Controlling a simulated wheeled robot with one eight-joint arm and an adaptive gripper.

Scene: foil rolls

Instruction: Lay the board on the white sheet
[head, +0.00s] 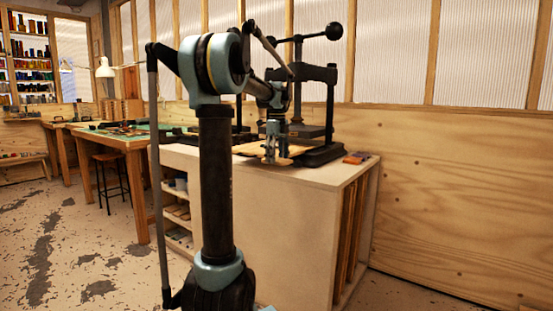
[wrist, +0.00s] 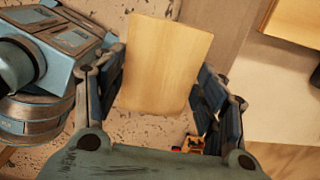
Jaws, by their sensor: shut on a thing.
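My gripper (head: 275,158) is over the near edge of the bench top in the head view, shut on the board. In the wrist view the pale wooden board (wrist: 165,55) stands out between the two dark fingers of my gripper (wrist: 158,90), which touch or nearly touch its sides. In the head view the held board is small and partly hidden by the fingers. I cannot make out a white sheet for certain in either view.
A dark screw press (head: 322,110) stands on the pale bench (head: 270,195), with a yellowish wooden piece (head: 245,149) near its base. A small orange-red item (head: 356,158) lies at the right. A green-topped table (head: 120,140) and a stool (head: 112,175) stand at the left.

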